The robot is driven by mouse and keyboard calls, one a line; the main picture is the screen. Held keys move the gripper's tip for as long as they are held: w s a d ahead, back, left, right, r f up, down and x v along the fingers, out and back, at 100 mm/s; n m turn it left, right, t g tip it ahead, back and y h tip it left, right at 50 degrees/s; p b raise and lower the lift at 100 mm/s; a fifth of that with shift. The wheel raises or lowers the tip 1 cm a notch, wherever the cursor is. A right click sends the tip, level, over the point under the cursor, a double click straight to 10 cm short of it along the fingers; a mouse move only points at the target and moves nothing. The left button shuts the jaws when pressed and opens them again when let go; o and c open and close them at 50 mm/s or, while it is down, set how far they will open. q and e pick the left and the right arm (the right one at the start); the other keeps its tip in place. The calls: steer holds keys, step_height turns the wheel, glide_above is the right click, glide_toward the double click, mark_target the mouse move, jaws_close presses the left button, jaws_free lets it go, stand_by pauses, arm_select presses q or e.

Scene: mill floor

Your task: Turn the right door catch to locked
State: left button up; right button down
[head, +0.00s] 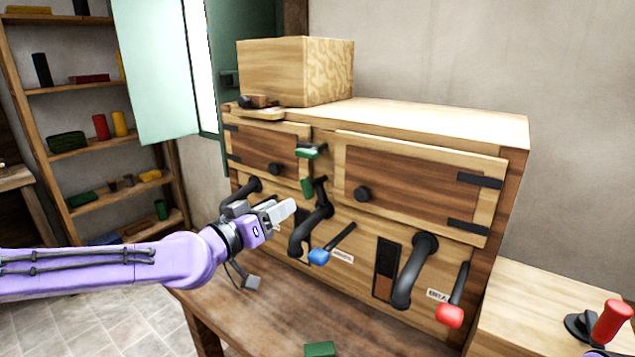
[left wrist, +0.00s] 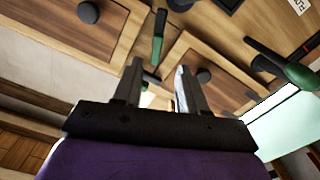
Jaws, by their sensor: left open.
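A wooden cabinet (head: 420,118) has a left door (head: 262,148) and a right door (head: 415,190), both closed, each with a dark round knob. On the strip between them, an upper green catch (head: 310,151) lies roughly level and a lower green piece (head: 307,185) hangs roughly upright. I cannot tell which door each serves. A green catch (left wrist: 157,48) also shows between the doors in the left wrist view, beyond the fingers. My left gripper (head: 283,210) is open and empty, below and left of the catches, apart from them. It also shows in the left wrist view (left wrist: 158,82).
Black curved pipes (head: 412,272), a blue-tipped lever (head: 320,256) and a red-tipped lever (head: 450,315) stick out below the doors. A wooden box (head: 275,72) sits on top. A green block (head: 320,349) lies on the bench in front.

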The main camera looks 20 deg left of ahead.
mark_target(305, 192)
arm_select(q)
steer(key=p+x, duration=0.1)
steer(key=x, duration=0.8)
steer(key=shift+w+d+r, duration=0.1)
steer(key=shift+w+d, duration=0.05)
steer(key=shift+w, duration=0.05)
steer(key=shift+w+d+r, duration=0.1)
steer(key=shift+w, duration=0.1)
jaws_close()
